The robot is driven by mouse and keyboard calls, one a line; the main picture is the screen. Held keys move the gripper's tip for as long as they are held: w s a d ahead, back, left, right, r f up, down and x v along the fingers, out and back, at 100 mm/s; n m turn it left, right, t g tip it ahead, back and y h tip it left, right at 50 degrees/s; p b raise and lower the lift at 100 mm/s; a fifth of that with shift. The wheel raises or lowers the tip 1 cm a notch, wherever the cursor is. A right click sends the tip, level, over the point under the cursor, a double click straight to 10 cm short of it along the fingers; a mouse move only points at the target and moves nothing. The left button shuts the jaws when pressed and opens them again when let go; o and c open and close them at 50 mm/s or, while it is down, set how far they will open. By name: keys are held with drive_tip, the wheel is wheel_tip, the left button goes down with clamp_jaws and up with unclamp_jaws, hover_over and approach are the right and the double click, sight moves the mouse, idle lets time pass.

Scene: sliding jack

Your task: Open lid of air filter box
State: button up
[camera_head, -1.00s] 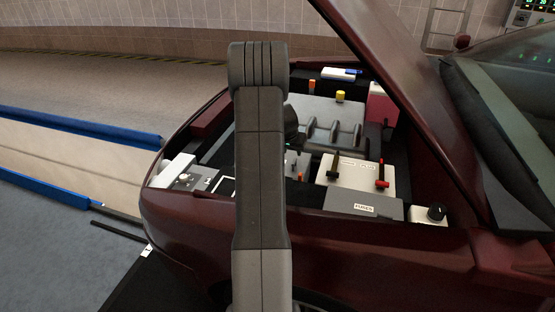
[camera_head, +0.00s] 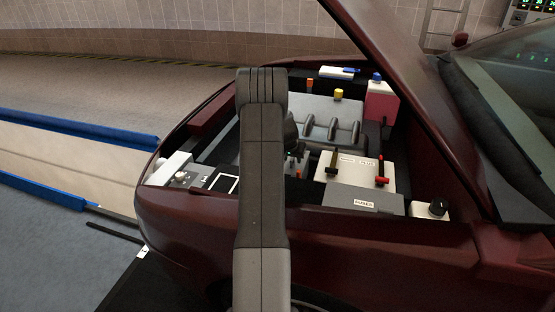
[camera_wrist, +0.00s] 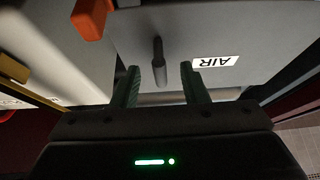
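The grey air filter box lid (camera_wrist: 225,35) fills the upper middle of the wrist view, with a white label reading AIR (camera_wrist: 215,62), upside down there. A dark handle (camera_wrist: 158,60) sticks out from the lid, left of the label. My gripper (camera_wrist: 160,72) is open, its two green fingers on either side of the handle's near end. I see no finger touching it. In the head view my gripper (camera_head: 292,140) shows only in part beside my arm, over the engine bay. My arm hides much of the box area there.
The head view shows the grey engine cover (camera_head: 325,120), yellow cap (camera_head: 339,94), battery (camera_head: 345,172), fuse box (camera_head: 362,196) and the raised dark red hood (camera_head: 400,90) on the right.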

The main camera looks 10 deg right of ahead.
clamp_jaws()
drive_tip(key=shift+r, duration=0.1)
drive_tip(key=shift+r, duration=0.1)
drive_tip(key=shift+w+a+r+p, duration=0.1)
drive_tip(key=shift+a+r+p, duration=0.15)
drive_tip(key=shift+r, duration=0.35)
drive_tip(key=shift+w+a+r+p, duration=0.1)
drive_tip(key=shift+r+p, duration=0.15)
drive_tip(key=shift+r, duration=0.35)
drive_tip(key=shift+a+r, duration=0.25)
drive_tip(key=shift+r, duration=0.45)
drive_tip(key=shift+w+a+r+p, duration=0.15)
drive_tip(key=shift+a+r+p, duration=0.15)
drive_tip(key=shift+r, duration=0.25)
